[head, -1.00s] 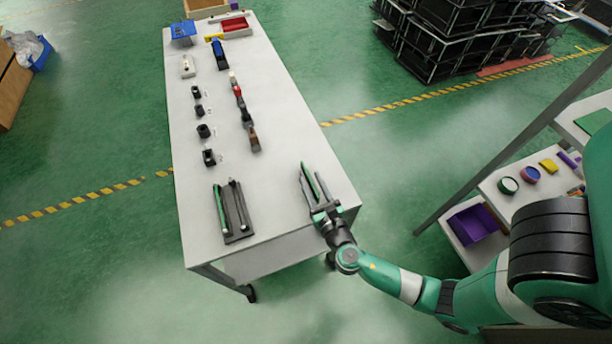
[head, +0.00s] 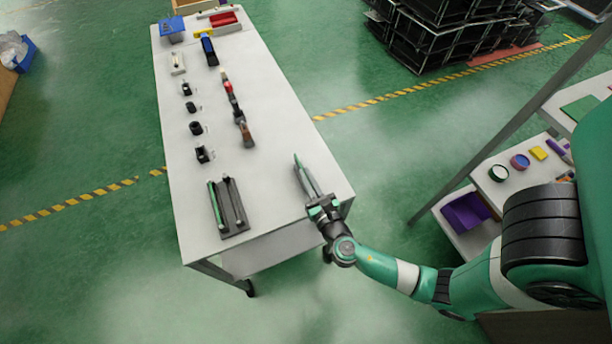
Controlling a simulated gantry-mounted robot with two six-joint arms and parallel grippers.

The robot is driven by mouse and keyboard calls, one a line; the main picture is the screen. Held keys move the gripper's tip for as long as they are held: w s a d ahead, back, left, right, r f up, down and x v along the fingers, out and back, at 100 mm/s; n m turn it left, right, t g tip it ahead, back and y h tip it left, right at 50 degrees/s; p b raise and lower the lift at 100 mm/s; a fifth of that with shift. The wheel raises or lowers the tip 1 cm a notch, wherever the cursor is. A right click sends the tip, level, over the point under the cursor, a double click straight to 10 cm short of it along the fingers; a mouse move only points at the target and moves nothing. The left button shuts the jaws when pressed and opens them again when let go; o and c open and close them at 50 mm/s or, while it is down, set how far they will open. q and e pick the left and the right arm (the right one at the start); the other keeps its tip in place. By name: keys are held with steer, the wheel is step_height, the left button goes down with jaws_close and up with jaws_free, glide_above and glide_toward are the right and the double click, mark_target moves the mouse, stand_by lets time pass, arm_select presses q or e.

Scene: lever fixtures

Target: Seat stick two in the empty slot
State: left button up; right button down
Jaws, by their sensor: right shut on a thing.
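A dark two-slot holder (head: 237,231) lies on the front left part of the table. A green stick (head: 214,203) lies along its left slot. The right slot (head: 233,200) looks dark and seems empty, but it is too small to be certain. My right gripper (head: 308,182) is over the table's front right part, to the right of the holder. Its long grey fingers are shut on a slim stick, which is mostly hidden between them. I cannot tell whether that stick touches the tabletop. My left gripper is not in view.
Small black fixtures (head: 196,128) stand in a column behind the holder, with a row of coloured handles (head: 239,117) to their right. A blue bin (head: 172,30) and a red tray (head: 223,20) are at the far end. The tabletop between holder and right gripper is clear.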

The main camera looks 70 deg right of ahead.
steer(key=r, duration=0.1)
steer(key=r+p, duration=0.2)
steer(key=shift+s+r, duration=0.25)
steer(key=shift+r, duration=0.05)
steer(key=s+d+r+p, duration=0.1)
steer(key=s+r+p, duration=0.1)
steer(key=s+r, duration=0.2)
steer(key=s+d+r+p, duration=0.1)
steer(key=s+r, duration=0.3)
steer(key=s, duration=0.5)
steer(key=shift+s+d+r+p, duration=0.2)
steer(key=shift+r+p, duration=0.1)
steer(key=shift+p, duration=0.45)
